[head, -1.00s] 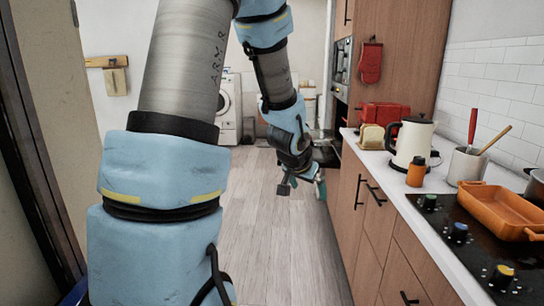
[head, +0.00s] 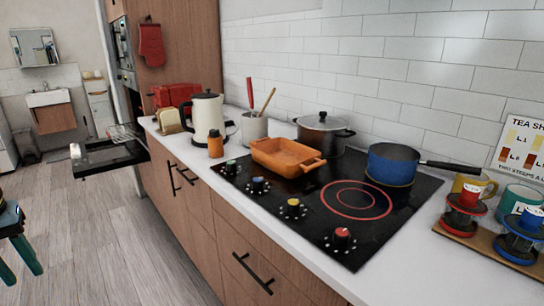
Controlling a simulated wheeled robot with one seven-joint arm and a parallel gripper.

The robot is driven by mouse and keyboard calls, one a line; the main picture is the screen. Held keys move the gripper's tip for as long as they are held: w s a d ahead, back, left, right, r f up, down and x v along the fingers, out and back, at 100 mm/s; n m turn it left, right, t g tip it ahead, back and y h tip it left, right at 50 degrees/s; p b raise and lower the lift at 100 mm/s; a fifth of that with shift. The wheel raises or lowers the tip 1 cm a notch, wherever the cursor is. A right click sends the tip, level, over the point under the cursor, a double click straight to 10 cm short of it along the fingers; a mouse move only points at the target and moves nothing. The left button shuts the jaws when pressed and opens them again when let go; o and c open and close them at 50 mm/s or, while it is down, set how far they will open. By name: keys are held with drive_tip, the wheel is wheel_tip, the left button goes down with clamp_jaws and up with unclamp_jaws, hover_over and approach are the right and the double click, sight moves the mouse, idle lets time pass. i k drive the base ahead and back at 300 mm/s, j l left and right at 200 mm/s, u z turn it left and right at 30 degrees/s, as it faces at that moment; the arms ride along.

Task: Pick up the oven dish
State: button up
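The orange oven dish (head: 287,158) is a rectangular dish with handles at its ends. My gripper (head: 24,276) is at the far left edge of the head view, over the floor and well away from the dish. Its two teal fingers are spread apart with nothing between them. The rest of my arm is out of view.
A black pot (head: 322,133) stands close behind the dish, and a blue saucepan (head: 392,163) is to its right. A utensil crock (head: 254,128), orange bottle (head: 215,144) and kettle (head: 207,118) stand left. An open oven door (head: 110,157) juts out beyond the counter.

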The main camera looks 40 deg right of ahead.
sight(290, 159)
drive_tip(key=i+l+z, duration=0.1)
drive_tip(key=i, duration=0.25)
drive_tip(key=i+l+z, duration=0.1)
drive_tip(key=i+l, duration=0.15)
drive_tip(key=i, duration=0.15)
drive_tip(key=i+l, duration=0.15)
drive_tip(key=i, duration=0.2)
drive_tip(key=z, duration=1.35)
